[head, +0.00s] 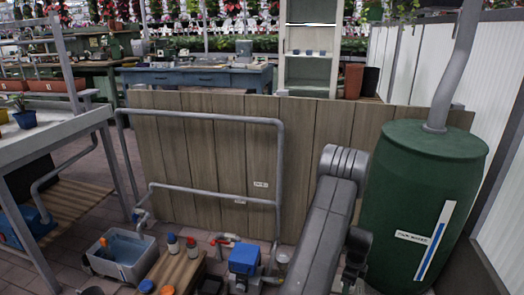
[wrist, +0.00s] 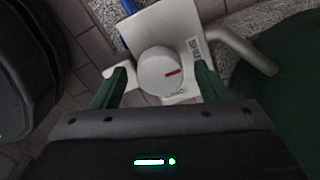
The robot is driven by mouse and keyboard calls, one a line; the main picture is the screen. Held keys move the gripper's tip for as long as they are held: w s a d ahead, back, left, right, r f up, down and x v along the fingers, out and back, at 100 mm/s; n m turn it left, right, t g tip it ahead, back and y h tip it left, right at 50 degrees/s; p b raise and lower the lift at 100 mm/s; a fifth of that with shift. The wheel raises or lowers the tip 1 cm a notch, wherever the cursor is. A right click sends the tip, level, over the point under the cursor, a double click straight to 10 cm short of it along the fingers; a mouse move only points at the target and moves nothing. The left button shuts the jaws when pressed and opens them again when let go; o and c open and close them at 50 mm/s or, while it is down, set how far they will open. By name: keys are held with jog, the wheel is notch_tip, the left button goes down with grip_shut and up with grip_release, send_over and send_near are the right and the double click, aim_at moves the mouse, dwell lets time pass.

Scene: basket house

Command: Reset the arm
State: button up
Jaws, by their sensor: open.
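In the wrist view my gripper (wrist: 162,80) is open, with one green finger on each side of a round white knob (wrist: 155,66). The knob has a red mark and sits on a pale plate (wrist: 140,30) with a small printed label. Small gaps show between the fingers and the knob, so it does not look gripped. In the head view my grey arm (head: 325,225) reaches down at the lower right, in front of the wooden panel. The fingers cannot be made out there.
A green barrel (head: 425,165) stands close to the right of my arm. A blue pump (head: 244,260) is to its left, near a low wooden stand (head: 180,270) with bottles. A grey pipe frame (head: 200,117) stands before the wooden panel (head: 335,120). A grey tub (head: 122,255) is at lower left.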

jog(key=m, duration=0.5)
dwell(0.3)
jog(key=shift+p, duration=0.3)
